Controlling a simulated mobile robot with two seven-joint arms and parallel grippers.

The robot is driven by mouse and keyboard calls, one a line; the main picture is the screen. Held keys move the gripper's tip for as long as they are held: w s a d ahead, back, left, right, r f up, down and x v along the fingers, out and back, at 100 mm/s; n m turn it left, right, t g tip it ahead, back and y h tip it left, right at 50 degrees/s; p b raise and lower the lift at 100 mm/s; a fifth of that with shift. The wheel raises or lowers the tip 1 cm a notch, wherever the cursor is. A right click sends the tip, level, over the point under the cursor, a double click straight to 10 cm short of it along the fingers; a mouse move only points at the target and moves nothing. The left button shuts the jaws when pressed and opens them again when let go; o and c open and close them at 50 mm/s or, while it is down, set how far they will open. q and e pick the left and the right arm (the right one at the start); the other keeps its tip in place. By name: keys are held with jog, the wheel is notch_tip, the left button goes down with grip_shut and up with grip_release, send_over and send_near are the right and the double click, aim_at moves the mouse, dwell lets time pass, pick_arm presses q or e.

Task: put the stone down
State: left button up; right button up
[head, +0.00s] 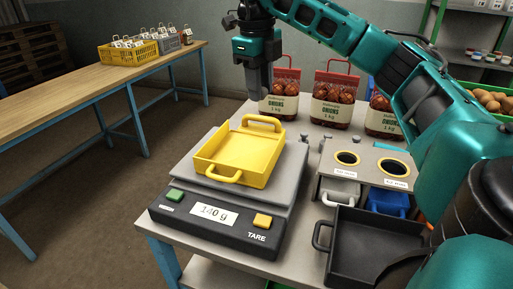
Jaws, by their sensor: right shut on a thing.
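My right gripper (260,92) hangs pointing down, behind and above the yellow tray, in front of the left onion sack. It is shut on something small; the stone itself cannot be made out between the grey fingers. The yellow two-handled tray (212,168) looks empty and sits on the grey plate of the scale (283,195). The scale's display (214,213) appears to read 140 g. My left gripper is not in view.
Onion sacks (333,100) stand along the back of the table. On the right are a stand with two round holes (367,174), a white bin and a blue bin under it, and an empty black tray (365,250). A wooden table (70,75) with a yellow crate (128,52) stands at far left.

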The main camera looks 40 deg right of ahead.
jog(key=b, duration=0.4)
send_over(260, 159)
notch_tip(260, 159, down, 11)
jog(key=shift+a, duration=0.1)
jog(key=shift+f, duration=0.75)
notch_tip(260, 159, down, 4)
jog(key=shift+r, duration=0.15)
jog(key=o, duration=1.1)
jog(key=shift+c, duration=0.2)
notch_tip(260, 159, up, 12)
jog(key=a+p, duration=0.1)
jog(key=p, duration=0.2)
